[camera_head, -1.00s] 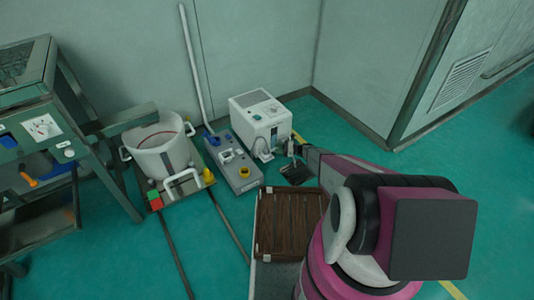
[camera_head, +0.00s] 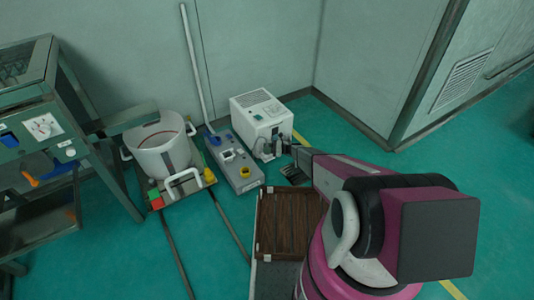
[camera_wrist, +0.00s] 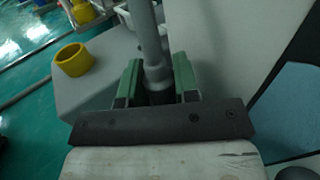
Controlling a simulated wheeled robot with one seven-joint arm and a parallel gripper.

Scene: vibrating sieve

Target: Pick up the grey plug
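My gripper (camera_head: 278,145) is at the right front side of the white box, at the end of my outstretched arm. In the wrist view its two green fingers (camera_wrist: 158,80) stand apart on either side of a grey, rod-like part, which looks like the grey plug (camera_wrist: 154,72). Narrow gaps seem to show beside it; I cannot tell whether either finger touches it. The plug's lower end is hidden behind the dark gripper plate. In the head view, a small grey part (camera_head: 261,148) shows at the front of the white box, too small to identify surely.
The white box (camera_head: 246,112) stands near the wall. Left of it is a grey unit (camera_head: 240,184) with a yellow ring (camera_head: 244,172) and an upright pole (camera_head: 192,60). A white drum (camera_head: 160,155) stands further left. A brown slatted top (camera_head: 285,225) lies in front.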

